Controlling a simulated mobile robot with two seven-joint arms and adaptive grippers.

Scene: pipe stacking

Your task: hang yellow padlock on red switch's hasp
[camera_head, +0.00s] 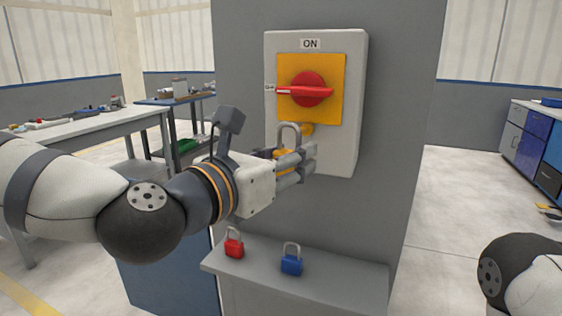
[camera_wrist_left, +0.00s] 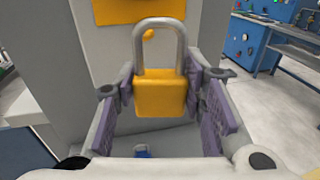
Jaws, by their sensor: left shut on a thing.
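The yellow padlock (camera_head: 284,154) is held upright in my left gripper (camera_head: 298,163), its grey shackle pointing up. In the left wrist view the yellow padlock (camera_wrist_left: 160,97) sits between the purple pads of my left gripper (camera_wrist_left: 163,90). The red switch (camera_head: 308,91) is on a yellow plate on a light grey box, its handle lying horizontally. A small yellow hasp (camera_head: 308,129) projects below the plate. The shackle is just left of the hasp in the head view; I cannot tell whether they touch. My right gripper is out of view.
A red padlock (camera_head: 234,246) and a blue padlock (camera_head: 291,262) stand on a grey shelf (camera_head: 345,281) below the switch box (camera_head: 350,110). A grey column (camera_head: 400,160) carries the box. A workbench (camera_head: 85,127) stands at the left.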

